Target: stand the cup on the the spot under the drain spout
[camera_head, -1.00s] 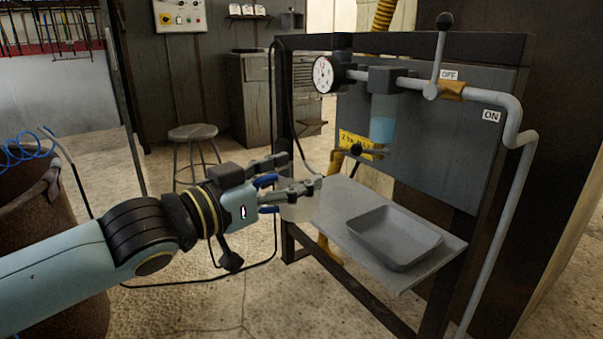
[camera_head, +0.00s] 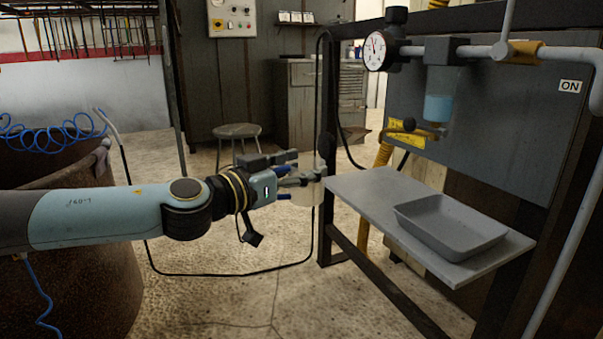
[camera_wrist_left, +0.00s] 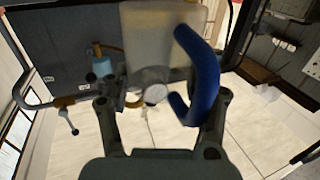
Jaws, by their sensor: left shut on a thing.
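My left gripper (camera_head: 300,172) is shut on the cup (camera_head: 309,190), a pale, cloudy vessel just off the shelf's left end. In the left wrist view, the cup (camera_wrist_left: 165,38) shows its pale body and blue handle (camera_wrist_left: 207,70) between the fingers. The drain spout (camera_head: 428,131) is under the filter bowl (camera_head: 438,108) with blue liquid, by a black-knobbed lever (camera_head: 409,124). The grey shelf (camera_head: 365,190) lies below it. I cannot make out a marked spot on it. My right gripper is not in view.
A grey tray (camera_head: 450,225) sits on the shelf's right part; the shelf's left part is bare. A dark frame post (camera_head: 326,150) stands at the shelf's left end. A pressure gauge (camera_head: 376,51) and pipe run above. A stool (camera_head: 237,131) stands behind.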

